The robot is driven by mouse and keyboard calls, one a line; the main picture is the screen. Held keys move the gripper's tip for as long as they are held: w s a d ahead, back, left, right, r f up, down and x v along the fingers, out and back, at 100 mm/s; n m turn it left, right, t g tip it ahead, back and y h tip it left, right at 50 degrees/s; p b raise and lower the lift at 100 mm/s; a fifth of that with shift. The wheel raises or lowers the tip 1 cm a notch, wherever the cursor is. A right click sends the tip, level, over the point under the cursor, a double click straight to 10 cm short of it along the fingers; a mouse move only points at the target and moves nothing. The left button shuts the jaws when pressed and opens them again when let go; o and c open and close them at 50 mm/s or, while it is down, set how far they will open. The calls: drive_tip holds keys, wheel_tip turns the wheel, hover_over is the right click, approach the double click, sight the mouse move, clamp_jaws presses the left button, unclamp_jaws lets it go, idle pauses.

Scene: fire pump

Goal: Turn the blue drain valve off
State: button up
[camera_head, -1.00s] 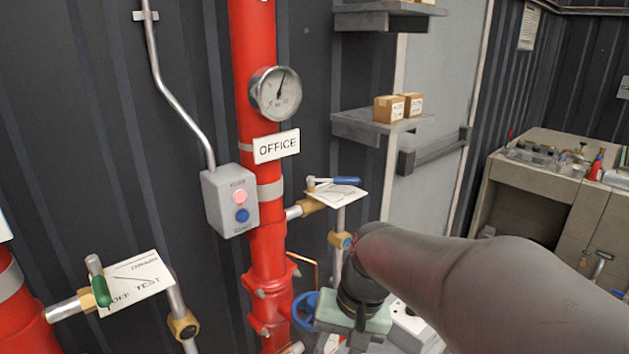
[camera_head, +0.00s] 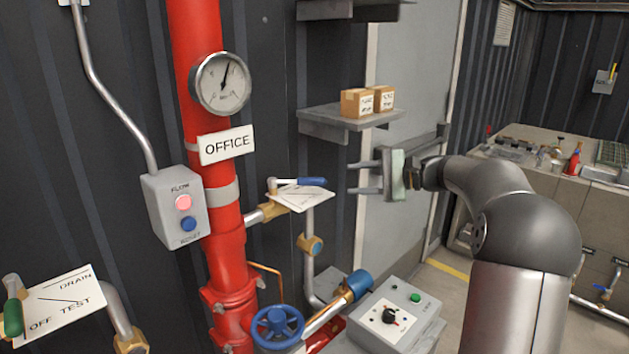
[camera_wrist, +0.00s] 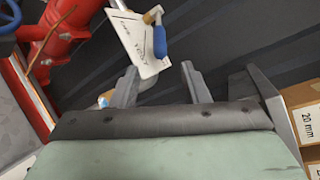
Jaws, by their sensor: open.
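The blue drain valve's lever (camera_head: 312,182) lies across the top of its white label plate (camera_head: 302,199), pointing right from a brass valve body on a pipe off the red riser. In the wrist view the blue lever (camera_wrist: 160,42) and plate (camera_wrist: 135,45) lie just beyond my fingertips. My gripper (camera_head: 352,178) is open and empty, to the right of the lever and apart from it, its fingers pointing left. Its two fingers also show in the wrist view (camera_wrist: 158,72). The lettering on this plate is too small to read surely.
The red riser (camera_head: 208,130) carries a gauge and an OFFICE sign. A shelf with boxes (camera_head: 368,101) is above my gripper. A blue handwheel (camera_head: 278,326) and grey control box (camera_head: 392,314) are below. A green-handled valve (camera_head: 13,316) is at lower left.

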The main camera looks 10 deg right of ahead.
sight(324, 181)
drive_tip(key=p+x, duration=0.1)
drive_tip(key=x, duration=1)
drive_tip(key=shift+w+a+f+p, duration=0.1)
drive_tip(key=shift+w+a+p, duration=0.05)
drive_tip(key=shift+a+p, duration=0.2)
clamp_jaws()
